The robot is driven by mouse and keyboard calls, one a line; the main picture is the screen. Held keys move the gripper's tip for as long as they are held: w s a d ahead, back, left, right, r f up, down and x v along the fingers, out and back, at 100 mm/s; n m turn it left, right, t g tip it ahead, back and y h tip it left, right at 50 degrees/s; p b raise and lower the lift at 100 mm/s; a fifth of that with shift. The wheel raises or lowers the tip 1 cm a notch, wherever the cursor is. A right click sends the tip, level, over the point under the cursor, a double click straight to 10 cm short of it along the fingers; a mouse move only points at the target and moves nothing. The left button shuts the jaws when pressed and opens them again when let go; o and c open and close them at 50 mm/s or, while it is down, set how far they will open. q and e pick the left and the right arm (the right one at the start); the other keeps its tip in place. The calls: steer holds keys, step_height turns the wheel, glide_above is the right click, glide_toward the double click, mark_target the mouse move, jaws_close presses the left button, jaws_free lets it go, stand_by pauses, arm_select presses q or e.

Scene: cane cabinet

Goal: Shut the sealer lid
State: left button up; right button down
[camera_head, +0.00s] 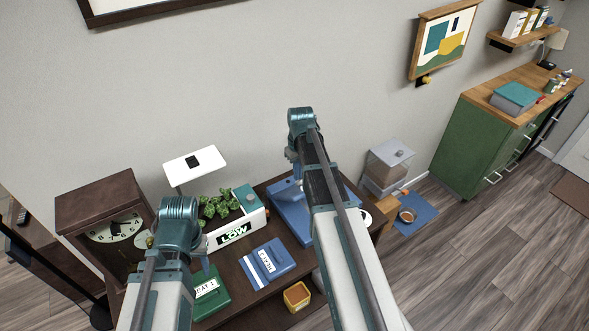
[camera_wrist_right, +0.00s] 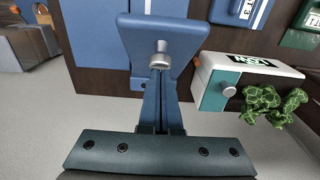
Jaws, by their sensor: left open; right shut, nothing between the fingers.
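The blue sealer (camera_head: 291,217) sits on the dark bench, partly hidden behind my right arm. In the right wrist view, its lid (camera_wrist_right: 185,38) appears as a blue plate with a metal knob (camera_wrist_right: 161,55), standing apart from the blue body (camera_wrist_right: 90,40). My right gripper (camera_wrist_right: 160,72) is shut and empty, its fingertips at the knob; whether they touch it I cannot tell. In the head view my right gripper is mostly hidden by its arm. My left gripper (camera_head: 205,264) is open, mostly hidden by its wrist, above the bench's left part.
A white box marked LOW (camera_head: 238,232) with a green plant (camera_head: 217,205) stands left of the sealer. A blue binder-like box (camera_head: 267,262), a green one (camera_head: 208,296) and a yellow container (camera_head: 297,296) are in front. A clock cabinet (camera_head: 100,205) stands at left.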

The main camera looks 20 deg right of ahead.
steer(key=s+f+t+b, duration=0.1)
steer(key=s+f+b, duration=0.1)
steer(key=s, duration=0.1)
steer(key=s+f+t+b, duration=0.1)
steer(key=s, duration=0.1)
steer(key=shift+d+f+t+b, duration=0.3)
steer(key=shift+f+b, duration=0.05)
steer(key=shift+s+d+f+b, duration=0.1)
steer(key=shift+s+f+b, duration=0.3)
steer(key=shift+f, duration=0.05)
arm_select(q)
step_height(320, 180, down, 5)
steer(key=shift+f, duration=0.2)
arm_select(e)
steer(key=shift+r, duration=0.1)
